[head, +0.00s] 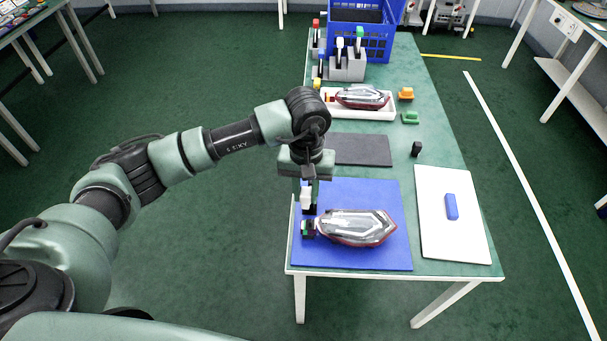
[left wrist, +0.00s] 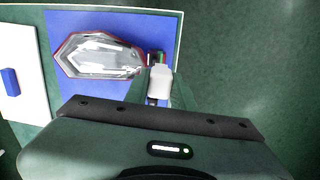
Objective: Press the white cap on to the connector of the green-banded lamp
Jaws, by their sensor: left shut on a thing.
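The green-banded lamp (head: 355,228), clear on top with a dark red rim, lies on the blue mat (head: 350,192). Its connector (head: 308,229) with a green band sits at the lamp's left end in the head view. My left gripper (head: 308,196) points down just behind the connector, shut on the white cap (head: 305,198). In the left wrist view the white cap (left wrist: 160,82) shows between the fingers, close to the connector (left wrist: 157,58). The fingers partly hide the cap. I cannot tell whether cap and connector touch. My right gripper is not in view.
A second lamp (head: 360,97) lies in a white tray (head: 385,113) farther back. A white board (head: 462,240) with a blue block (head: 451,206) lies at right. Small orange, green and black pieces lie between.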

